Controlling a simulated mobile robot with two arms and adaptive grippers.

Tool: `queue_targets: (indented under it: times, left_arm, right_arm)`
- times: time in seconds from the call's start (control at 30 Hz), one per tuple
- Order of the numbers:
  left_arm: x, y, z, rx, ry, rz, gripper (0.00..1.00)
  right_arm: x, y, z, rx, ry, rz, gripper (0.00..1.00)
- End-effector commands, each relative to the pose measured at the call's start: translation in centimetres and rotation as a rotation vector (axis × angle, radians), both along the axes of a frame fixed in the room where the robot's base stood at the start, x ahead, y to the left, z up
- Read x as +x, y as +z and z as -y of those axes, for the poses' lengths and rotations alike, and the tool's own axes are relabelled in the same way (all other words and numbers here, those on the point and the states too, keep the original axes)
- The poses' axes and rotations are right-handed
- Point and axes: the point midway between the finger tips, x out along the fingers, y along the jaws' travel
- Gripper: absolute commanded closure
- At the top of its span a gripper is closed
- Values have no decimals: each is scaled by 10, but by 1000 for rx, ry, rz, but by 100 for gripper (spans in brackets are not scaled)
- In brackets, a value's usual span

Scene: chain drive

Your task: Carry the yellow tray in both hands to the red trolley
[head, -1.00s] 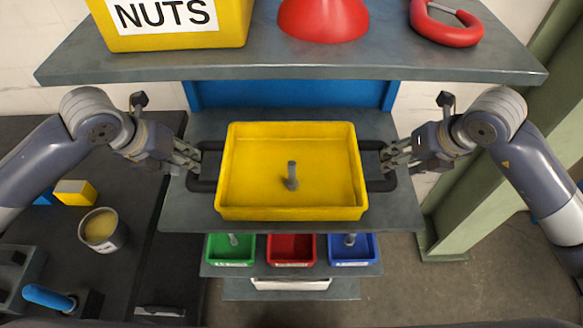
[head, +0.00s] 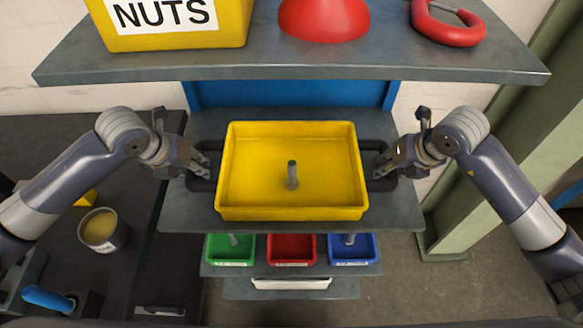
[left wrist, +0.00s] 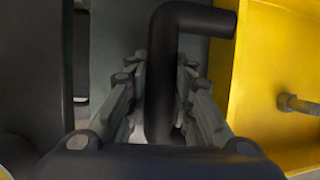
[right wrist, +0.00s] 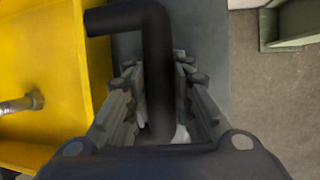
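The yellow tray (head: 236,170) rests level on a grey shelf, with an upright grey bolt (head: 292,174) standing in it. Its black left handle (head: 203,186) also shows in the left wrist view (left wrist: 161,80), and its black right handle (head: 383,185) in the right wrist view (right wrist: 158,70). My left gripper (head: 204,160) is at the left handle, open, a finger on each side of the bar. My right gripper (head: 380,161) is likewise open around the right handle. Finger contact is hard to make out. The red trolley is not in view.
An upper shelf (head: 290,62) holds a yellow NUTS bin (head: 180,38), a red dome (head: 323,18) and a red ring-shaped thing (head: 446,26). Below are green, red and blue bins (head: 291,250). A dark bench (head: 140,215) stands left; a green post (head: 490,150) stands right.

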Motion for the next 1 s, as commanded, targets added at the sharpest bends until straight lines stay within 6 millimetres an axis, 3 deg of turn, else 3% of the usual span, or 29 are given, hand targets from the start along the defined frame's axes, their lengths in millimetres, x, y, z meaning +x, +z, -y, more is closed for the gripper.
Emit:
queue_targets:
  times: [0.57, 1.0]
  left_arm:
    - [1, 5, 0, -2, 0, 6, 100]
    - [1, 30, 0, -1, 1, 6, 100]
  right_arm:
    - [1, 4, 1, 1, -3, 5, 100]
    - [1, 29, 1, 0, -3, 4, 100]
